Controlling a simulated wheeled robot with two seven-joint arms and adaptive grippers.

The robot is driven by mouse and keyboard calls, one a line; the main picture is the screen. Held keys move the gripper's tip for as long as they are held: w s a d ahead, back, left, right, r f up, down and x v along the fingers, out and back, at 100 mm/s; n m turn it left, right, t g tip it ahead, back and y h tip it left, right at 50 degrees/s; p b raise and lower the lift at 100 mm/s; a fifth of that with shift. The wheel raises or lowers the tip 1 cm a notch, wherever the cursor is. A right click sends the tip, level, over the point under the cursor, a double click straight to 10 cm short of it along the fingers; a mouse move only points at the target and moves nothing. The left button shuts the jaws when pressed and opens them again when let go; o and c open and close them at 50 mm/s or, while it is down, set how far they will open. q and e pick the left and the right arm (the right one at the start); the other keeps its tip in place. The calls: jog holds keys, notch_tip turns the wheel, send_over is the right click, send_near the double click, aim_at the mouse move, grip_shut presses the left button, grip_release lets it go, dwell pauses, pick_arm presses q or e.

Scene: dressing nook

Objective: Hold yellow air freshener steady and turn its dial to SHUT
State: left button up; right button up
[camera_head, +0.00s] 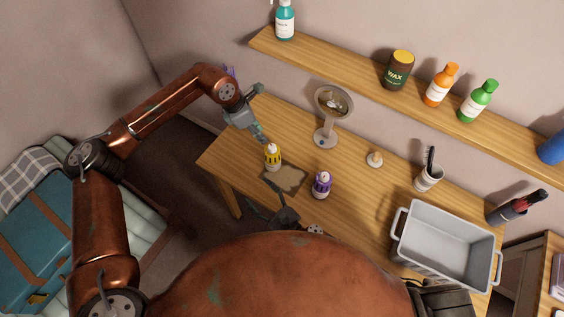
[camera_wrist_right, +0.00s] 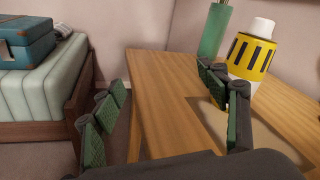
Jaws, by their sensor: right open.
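The yellow air freshener (camera_head: 272,157) stands upright on the table at the far edge of a dark-bordered mat (camera_head: 292,178). In the right wrist view it shows as a yellow body with dark slots and a white top (camera_wrist_right: 251,58). Its dial setting is too small to read. My left gripper (camera_head: 260,134) hangs just above and behind it, apart from it as far as I can see; its jaw opening is unclear. My right gripper (camera_wrist_right: 165,103) is open and empty, low by the table's near edge, with one finger partly in front of the freshener in the wrist view.
A purple bottle (camera_head: 321,185) stands right of the mat. A round mirror (camera_head: 333,103) and a small cone-shaped stand (camera_head: 374,159) are behind. A white cup (camera_head: 428,178) and grey bin (camera_head: 443,246) are to the right. A shelf (camera_head: 340,78) with bottles runs above.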

aim_at(277, 166)
jog(key=w+d+r+m+h, duration=0.1)
jog(key=w+d+r+m, duration=0.1)
jog(key=d, duration=0.1)
jog(key=w+d+r+m+t, duration=0.1)
jog(key=w+d+r+m, duration=0.1)
jog(key=w+d, duration=0.1)
jog(key=w+d+r+m+t+h, duration=0.1)
jog(key=w+d+r+m, duration=0.1)
jog(key=d+r+m, duration=0.1)
jog(key=shift+w+h, duration=0.3)
jog(key=shift+w, duration=0.05)
jog(key=shift+w+d+f, duration=0.1)
jog(key=shift+d, duration=0.1)
notch_tip(277, 166, down, 8)
jog(key=shift+r, duration=0.2)
jog(key=x, duration=0.5)
jog(key=shift+w+a, duration=0.2)
jog(key=shift+w, duration=0.15)
jog(key=shift+x, duration=0.9)
jog(key=shift+r, duration=0.15)
jog(key=shift+c, duration=0.4)
jog(key=c, duration=1.3)
